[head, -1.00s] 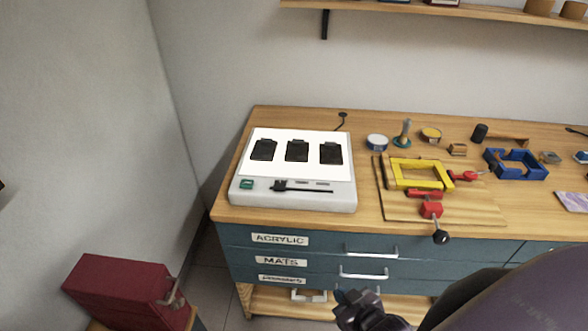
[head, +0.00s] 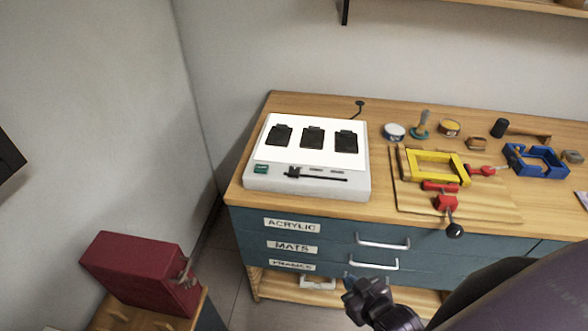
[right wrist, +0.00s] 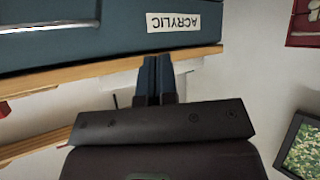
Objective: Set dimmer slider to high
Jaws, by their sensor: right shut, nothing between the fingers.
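The white light box (head: 350,188) sits on the left end of the wooden workbench. Three dark rectangular pieces (head: 312,138) lie on its bright top. Its front face has a dark dimmer slider (head: 292,173) at the left part of a thin horizontal slot (head: 325,178), beside a green switch (head: 261,169). My right gripper (head: 350,284) is low in front of the drawers, apart from the box. In the right wrist view its fingers (right wrist: 158,78) are together and empty, near the drawer front labelled ACRYLIC. My left gripper is not in view.
The workbench (head: 232,195) has drawers with pale handles (head: 384,243). Right of the box are a yellow frame (head: 437,166) with red clamps, a blue frame (head: 538,162) and small tins (head: 395,132). A red box (head: 140,272) stands at lower left.

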